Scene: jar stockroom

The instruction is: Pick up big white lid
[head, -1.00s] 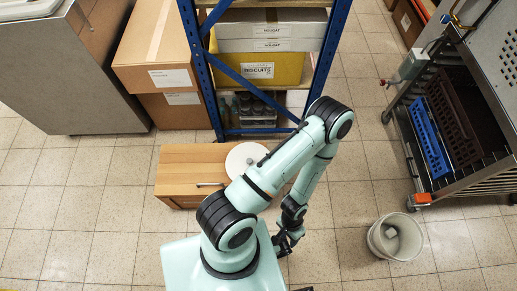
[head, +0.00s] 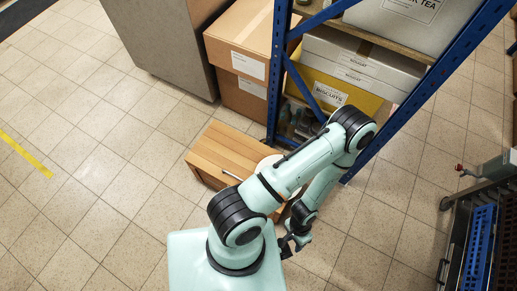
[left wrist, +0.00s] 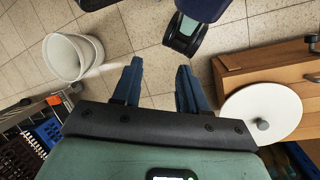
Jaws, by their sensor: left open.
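The big white lid (left wrist: 245,108) is a flat round disc with a small grey knob. It lies on top of a low wooden cabinet (left wrist: 275,72), at the right of the left wrist view. In the head view my arm hides most of the lid (head: 265,163) on the cabinet (head: 226,152). My left gripper (left wrist: 157,62) is open, with nothing between its fingers, and apart from the lid. In the head view the gripper (head: 287,246) hangs low in front of the cabinet. My right gripper is not in view.
A blue-framed shelf (head: 279,75) with boxes stands behind the cabinet. Cardboard boxes (head: 240,60) stand behind it to the left. A white bucket (left wrist: 66,57) is on the floor. A rack with blue crates (head: 480,240) is at right. The floor at left is clear.

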